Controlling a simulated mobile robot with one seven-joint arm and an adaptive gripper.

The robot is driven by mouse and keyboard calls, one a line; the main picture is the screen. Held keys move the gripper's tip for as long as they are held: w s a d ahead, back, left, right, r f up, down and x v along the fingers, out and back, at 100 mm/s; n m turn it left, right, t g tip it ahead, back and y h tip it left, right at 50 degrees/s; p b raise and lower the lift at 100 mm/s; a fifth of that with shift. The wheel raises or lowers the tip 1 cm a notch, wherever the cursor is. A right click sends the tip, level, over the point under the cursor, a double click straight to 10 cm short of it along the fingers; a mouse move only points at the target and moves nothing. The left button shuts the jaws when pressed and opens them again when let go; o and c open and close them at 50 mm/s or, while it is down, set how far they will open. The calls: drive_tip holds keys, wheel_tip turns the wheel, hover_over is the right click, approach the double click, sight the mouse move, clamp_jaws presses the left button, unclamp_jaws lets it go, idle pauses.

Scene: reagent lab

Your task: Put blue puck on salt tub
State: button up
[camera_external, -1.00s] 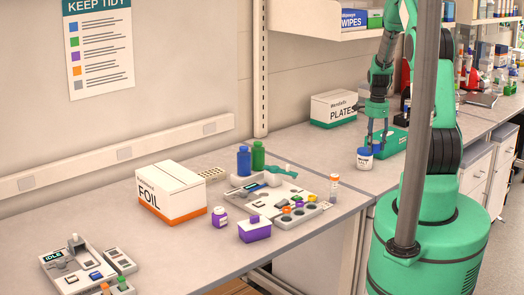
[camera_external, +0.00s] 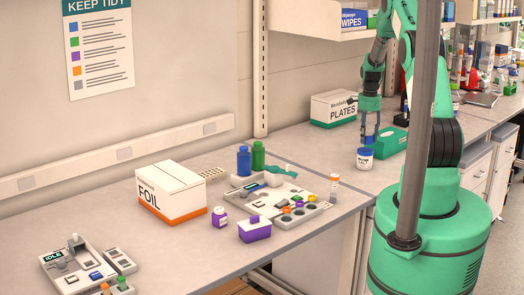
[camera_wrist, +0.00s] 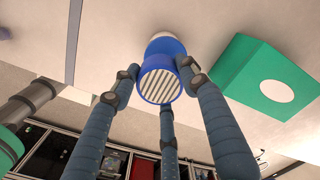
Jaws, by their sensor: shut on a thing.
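The salt tub (camera_external: 365,160) is white with blue and stands upright on the back bench. My gripper (camera_external: 370,146) is right above the tub, pointing down. In the wrist view its fingers are shut on the blue puck (camera_wrist: 160,86), a round blue piece with a pale striped face. Behind the puck, the white and blue tub (camera_wrist: 165,47) shows in line with it. The puck is hard to make out in the external view. I cannot tell whether it touches the tub's top.
A green box (camera_external: 393,141) stands close to the right of the tub; its top has a white circle. A white plates box (camera_external: 333,110) stands behind to the left. The bench in front of the tub is clear. A foil box (camera_external: 170,193) and trays stand on the nearer bench.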

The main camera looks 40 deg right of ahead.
sight(366, 142)
drive_tip(key=shift+w+d, duration=0.2)
idle(0.3)
drive_tip(key=shift+w+d, duration=0.15)
drive_tip(key=shift+f+p, duration=0.55)
drive_tip(key=shift+f, duration=1.25)
drive_tip(key=shift+f, duration=0.1)
drive_tip(key=o, duration=1.2)
wheel_tip(366, 142, up, 12)
drive_tip(key=shift+r+b, duration=0.15)
drive_tip(key=shift+b, duration=0.65)
